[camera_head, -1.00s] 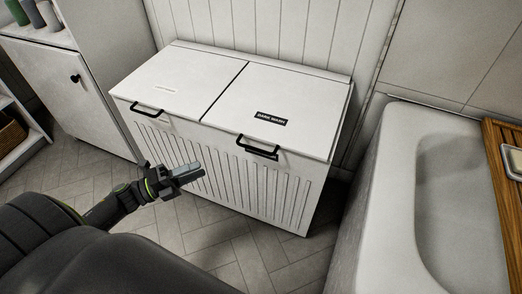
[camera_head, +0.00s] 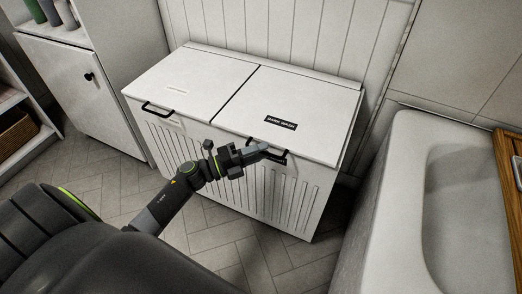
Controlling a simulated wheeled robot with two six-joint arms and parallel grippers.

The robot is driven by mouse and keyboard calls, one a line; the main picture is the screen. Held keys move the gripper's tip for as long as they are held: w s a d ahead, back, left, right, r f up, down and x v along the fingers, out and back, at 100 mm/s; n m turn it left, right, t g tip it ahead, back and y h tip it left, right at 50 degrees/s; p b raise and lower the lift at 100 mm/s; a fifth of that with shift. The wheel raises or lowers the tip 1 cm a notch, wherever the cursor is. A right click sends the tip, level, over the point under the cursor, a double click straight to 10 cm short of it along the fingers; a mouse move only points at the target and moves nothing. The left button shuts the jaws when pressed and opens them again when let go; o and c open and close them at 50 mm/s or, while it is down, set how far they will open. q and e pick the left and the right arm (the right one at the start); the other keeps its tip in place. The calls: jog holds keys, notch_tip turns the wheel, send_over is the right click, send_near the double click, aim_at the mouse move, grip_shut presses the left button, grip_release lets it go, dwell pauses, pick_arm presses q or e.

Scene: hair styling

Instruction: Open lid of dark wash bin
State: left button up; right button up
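The dark wash bin is the right half of a white double hamper with a ribbed front (camera_head: 285,195). Its flat white lid (camera_head: 300,98) is shut and bears a black "DARK WASH" label (camera_head: 281,122). A black bar handle (camera_head: 278,150) sits at the lid's front edge. My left gripper (camera_head: 262,152) is at the left part of this handle, its fingers overlapping it in the picture. I cannot tell whether the fingers touch the handle or are closed around it. My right gripper is not in view.
The left lid (camera_head: 190,80) of the hamper is shut, with its own black handle (camera_head: 158,109). A white bathtub (camera_head: 405,200) with a wooden board (camera_head: 508,165) stands at the right. A white cabinet (camera_head: 75,90) stands at the left. Tiled floor is clear in front.

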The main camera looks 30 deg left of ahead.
pick_arm(q)
jog(key=shift+w+d, duration=0.25)
jog(key=shift+w, duration=0.05)
jog(key=shift+c, duration=0.4)
grip_shut()
jog(key=shift+r, duration=0.2)
